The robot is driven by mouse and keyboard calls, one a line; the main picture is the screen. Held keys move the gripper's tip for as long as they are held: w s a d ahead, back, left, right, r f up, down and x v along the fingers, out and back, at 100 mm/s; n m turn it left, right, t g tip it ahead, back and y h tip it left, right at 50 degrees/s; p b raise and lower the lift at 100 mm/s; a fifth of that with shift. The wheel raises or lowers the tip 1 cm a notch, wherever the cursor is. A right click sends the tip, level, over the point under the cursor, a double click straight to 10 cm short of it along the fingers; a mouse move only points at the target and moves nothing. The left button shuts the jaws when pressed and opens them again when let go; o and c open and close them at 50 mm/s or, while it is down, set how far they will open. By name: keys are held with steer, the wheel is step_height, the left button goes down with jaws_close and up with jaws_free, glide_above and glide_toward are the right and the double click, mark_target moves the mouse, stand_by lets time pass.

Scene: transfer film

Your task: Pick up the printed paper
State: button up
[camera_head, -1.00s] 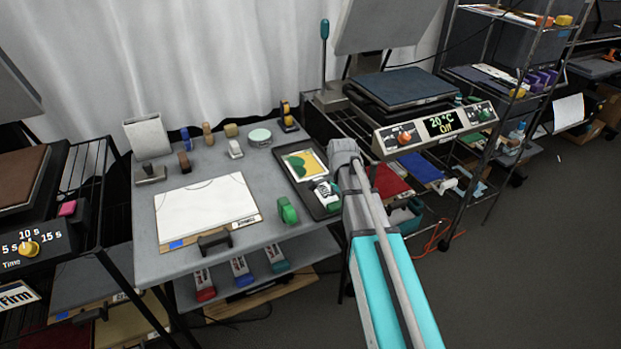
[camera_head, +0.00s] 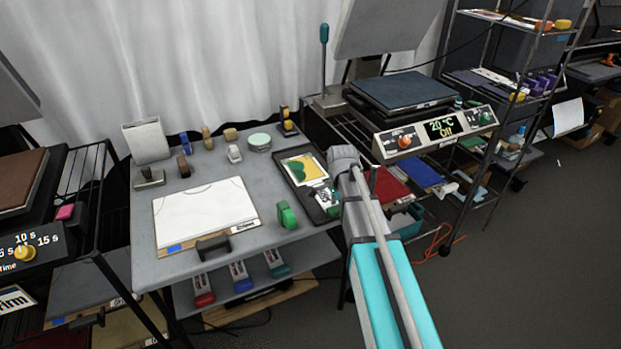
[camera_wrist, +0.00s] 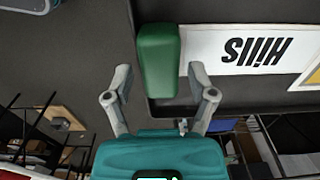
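A printed paper with a yellow and green picture (camera_head: 304,169) lies in a dark tray (camera_head: 293,184) at the right of the grey table. A white strip with black lettering (camera_wrist: 245,50) lies in front of it in the tray, and the corner of a yellow-edged print (camera_wrist: 312,78) shows at the right of the wrist view. My gripper (camera_wrist: 160,80) is open and empty above the tray's edge, its fingers spread either side of a green block (camera_wrist: 158,58) in the picture. In the head view my arm hides most of the gripper.
A green tape dispenser (camera_head: 287,214) stands left of the tray. Stamps and rolls stand along the back. A heat press (camera_head: 405,92) stands right, and a wire shelf beyond it.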

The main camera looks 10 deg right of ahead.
jaws_close()
steer(key=shift+r, duration=0.2)
step_height(320, 180, up, 2)
steer(key=shift+r+p, duration=0.1)
steer(key=shift+p, duration=1.15)
steer(key=s+r+p, duration=1)
steer(key=s, duration=0.4)
steer(key=shift+a+r, duration=0.15)
steer(key=shift+r, duration=0.05)
steer(key=shift+s, duration=0.1)
